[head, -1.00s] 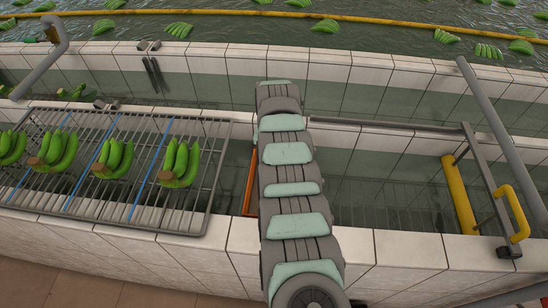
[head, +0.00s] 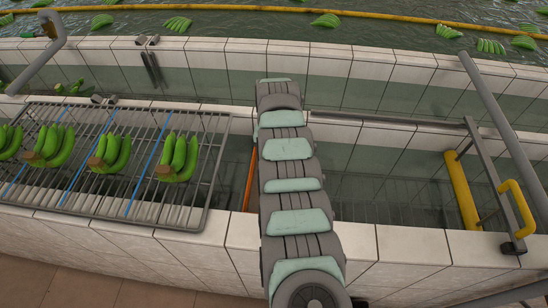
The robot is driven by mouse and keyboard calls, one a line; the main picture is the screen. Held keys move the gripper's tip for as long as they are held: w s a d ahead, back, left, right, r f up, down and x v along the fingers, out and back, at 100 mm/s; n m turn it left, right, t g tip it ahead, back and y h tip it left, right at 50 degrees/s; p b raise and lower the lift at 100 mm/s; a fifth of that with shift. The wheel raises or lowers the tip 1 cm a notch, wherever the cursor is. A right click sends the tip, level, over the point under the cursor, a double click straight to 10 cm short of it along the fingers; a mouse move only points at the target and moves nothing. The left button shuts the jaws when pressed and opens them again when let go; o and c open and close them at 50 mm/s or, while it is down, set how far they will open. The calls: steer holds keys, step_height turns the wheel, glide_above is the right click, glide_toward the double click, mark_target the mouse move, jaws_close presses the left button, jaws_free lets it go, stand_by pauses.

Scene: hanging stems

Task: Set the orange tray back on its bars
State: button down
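A thin orange strip (head: 250,180) shows just left of my arm, over the channel. It looks like an edge of the orange tray; the rest of the tray is hidden or cannot be made out. My grey and pale green arm crosses the middle of the head view from the bottom edge to the far side of the channel. My gripper is not visible, so I cannot tell whether it holds anything. Faint bars (head: 400,203) lie low in the channel to the right of my arm. Whether these are the tray's bars is unclear.
A grey wire rack (head: 215,165) with blue strips holds several green banana bunches (head: 178,158) at left. White tiled walls (head: 400,245) border the channel. A yellow post (head: 462,190), yellow handle (head: 516,208) and grey pipe (head: 503,120) stand at right. Bananas float in water behind.

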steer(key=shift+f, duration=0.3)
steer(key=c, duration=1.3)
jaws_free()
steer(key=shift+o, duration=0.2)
